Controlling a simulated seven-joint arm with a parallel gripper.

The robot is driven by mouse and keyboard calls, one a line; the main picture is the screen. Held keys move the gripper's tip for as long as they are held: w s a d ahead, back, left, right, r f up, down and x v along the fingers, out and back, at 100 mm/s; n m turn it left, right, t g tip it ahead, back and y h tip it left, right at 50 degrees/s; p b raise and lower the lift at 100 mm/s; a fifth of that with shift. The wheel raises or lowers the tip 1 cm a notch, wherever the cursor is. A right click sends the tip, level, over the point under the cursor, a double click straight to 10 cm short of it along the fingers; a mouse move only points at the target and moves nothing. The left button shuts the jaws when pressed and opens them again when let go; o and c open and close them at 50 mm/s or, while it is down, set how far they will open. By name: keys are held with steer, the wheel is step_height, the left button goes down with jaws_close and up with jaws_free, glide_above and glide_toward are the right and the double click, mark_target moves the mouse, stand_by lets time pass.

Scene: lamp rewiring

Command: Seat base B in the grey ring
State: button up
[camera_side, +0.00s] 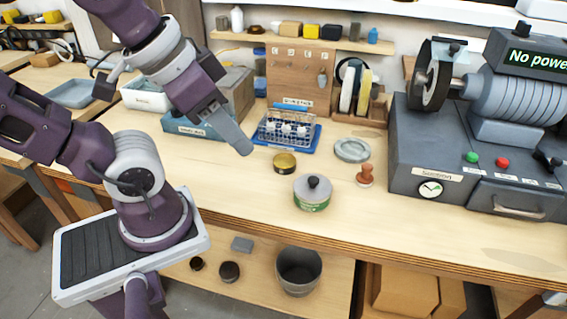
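A grey ring (352,150) lies flat on the wooden bench, with nothing seen standing in it. A round grey piece with a black knob and a green band (312,194) stands upright in front and to the left of the ring. A low round yellow and dark piece (285,163) sits left of the ring. I cannot read a letter on either piece, so I cannot tell which is base B. My gripper (243,148) is above the bench, left of the yellow piece and apart from it. I see its fingers from the side; whether they are parted is hidden.
A wooden stamp (366,176) stands just in front of the ring. A blue tray with a wire rack (287,130) is behind the yellow piece. A grey machine (470,140) fills the right side. The bench front edge (400,248) is clear.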

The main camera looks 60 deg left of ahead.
steer(key=shift+o, duration=0.8)
steer(key=o, duration=0.5)
steer(key=shift+n+g, duration=0.3)
steer(key=shift+g, duration=0.2)
steer(key=w, duration=0.1)
steer(key=w+a, duration=0.1)
steer(key=w, duration=0.2)
steer(key=shift+a+f, duration=0.1)
steer(key=shift+a, duration=0.2)
steer(key=n+g, duration=0.2)
steer(key=g, duration=0.3)
glide_above(285, 160)
step_height(285, 160, down, 14)
steer(key=shift+f, duration=4.15)
steer(key=c, duration=1.2)
steer(key=shift+r, duration=2.55)
